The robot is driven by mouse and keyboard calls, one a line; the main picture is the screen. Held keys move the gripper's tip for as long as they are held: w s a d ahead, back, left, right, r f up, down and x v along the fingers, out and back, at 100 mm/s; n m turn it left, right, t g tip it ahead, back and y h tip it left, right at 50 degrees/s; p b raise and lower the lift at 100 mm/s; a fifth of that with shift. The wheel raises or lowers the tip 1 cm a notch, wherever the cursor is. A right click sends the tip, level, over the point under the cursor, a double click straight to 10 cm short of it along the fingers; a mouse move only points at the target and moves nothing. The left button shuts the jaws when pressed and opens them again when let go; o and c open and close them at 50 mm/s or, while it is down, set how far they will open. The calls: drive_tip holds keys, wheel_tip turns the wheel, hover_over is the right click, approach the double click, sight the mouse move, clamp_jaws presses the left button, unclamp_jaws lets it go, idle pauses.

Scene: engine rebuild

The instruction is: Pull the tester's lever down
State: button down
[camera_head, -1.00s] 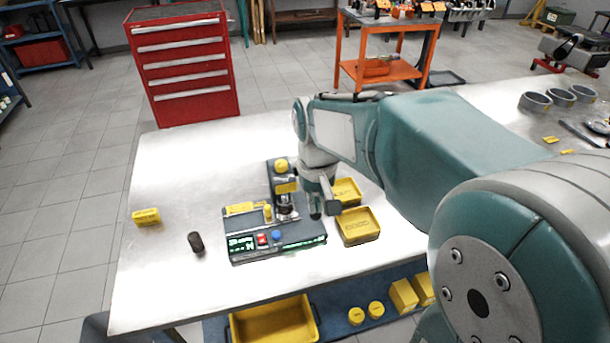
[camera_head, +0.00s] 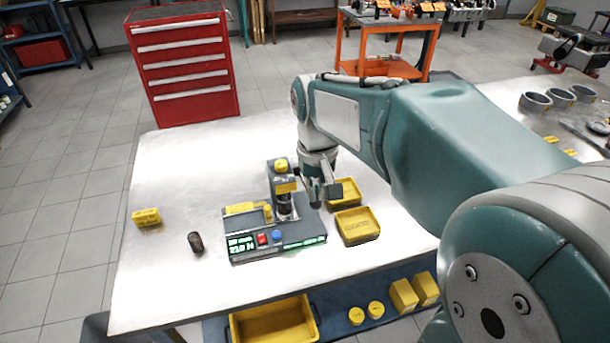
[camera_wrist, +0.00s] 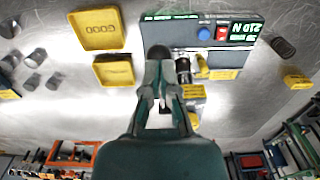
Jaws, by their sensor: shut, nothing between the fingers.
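The tester (camera_head: 276,240) is a dark grey box with a post on the metal table. It has a lit green display, a red button and a blue button. A dark cylindrical part sits under its yellow-labelled head. My gripper (camera_head: 317,200) is shut and empty at the tester's right side, close to the post. In the wrist view, a dark round knob (camera_wrist: 160,52), which looks like the lever's end, shows just beyond the fingertips (camera_wrist: 161,82). I cannot tell whether they touch it.
Two yellow trays (camera_head: 357,226) stand close to the tester's right. A dark cylinder (camera_head: 195,243) and a yellow block (camera_head: 146,217) lie to its left. The table's left and back parts are clear.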

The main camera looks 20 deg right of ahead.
wheel_tip(320, 180, up, 8)
drive_tip(key=shift+w+r, duration=0.15)
drive_tip(key=shift+w, duration=0.05)
idle(0.8)
drive_tip(key=s+f+t, duration=0.2)
drive_tip(key=s+f, duration=0.1)
drive_tip(key=s, duration=0.4)
drive_tip(key=s+f+t, duration=0.3)
drive_tip(key=s, duration=0.4)
drive_tip(key=shift+f+t, duration=0.25)
drive_tip(key=shift+t, duration=0.05)
